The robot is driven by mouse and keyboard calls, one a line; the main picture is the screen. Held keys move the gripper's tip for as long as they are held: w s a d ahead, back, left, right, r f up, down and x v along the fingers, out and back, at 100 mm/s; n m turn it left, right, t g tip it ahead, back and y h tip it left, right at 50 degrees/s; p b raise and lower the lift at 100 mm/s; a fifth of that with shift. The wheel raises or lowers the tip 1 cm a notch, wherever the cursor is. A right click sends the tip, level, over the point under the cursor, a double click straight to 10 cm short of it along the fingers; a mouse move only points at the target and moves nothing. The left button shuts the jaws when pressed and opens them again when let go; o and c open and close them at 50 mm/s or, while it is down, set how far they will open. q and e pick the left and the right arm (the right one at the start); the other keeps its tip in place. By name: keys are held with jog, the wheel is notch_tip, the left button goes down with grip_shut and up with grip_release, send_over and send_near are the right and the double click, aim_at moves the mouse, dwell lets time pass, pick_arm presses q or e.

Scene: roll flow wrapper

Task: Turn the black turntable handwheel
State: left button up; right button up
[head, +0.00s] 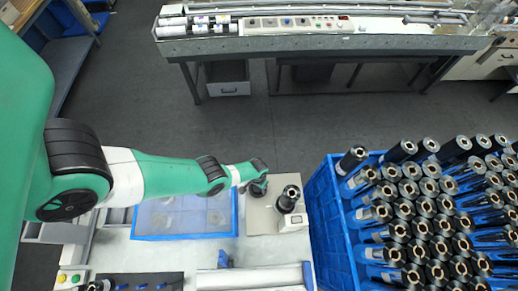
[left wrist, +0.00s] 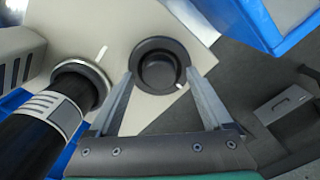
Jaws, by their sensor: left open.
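The black turntable handwheel (left wrist: 158,66) is a round black knob with a recessed centre, on a pale beige plate (left wrist: 120,22). A small white mark shows near its lower right rim. My left gripper (left wrist: 159,79) is open, with its two grey fingers reaching to either side of the wheel's near part. I cannot tell whether they touch it. In the head view my left gripper (head: 257,183) is over the plate, and the wheel is mostly hidden beneath it. My right gripper is not in view.
A black roll (head: 289,196) stands on the same plate, right of the wheel, close to my gripper. A blue-rimmed clear bin (head: 184,236) lies to the left. A blue crate (head: 325,220) full of black rolls is at right. A long machine (head: 310,45) stands across the floor.

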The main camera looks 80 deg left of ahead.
pick_arm(q)
jog(key=shift+f, duration=0.35)
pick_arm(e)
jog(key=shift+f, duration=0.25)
pick_arm(q)
grip_shut()
jog(key=m, duration=0.5)
jog(key=shift+m+b, duration=0.3)
jog(key=shift+b, duration=0.05)
jog(key=shift+m, duration=2.2)
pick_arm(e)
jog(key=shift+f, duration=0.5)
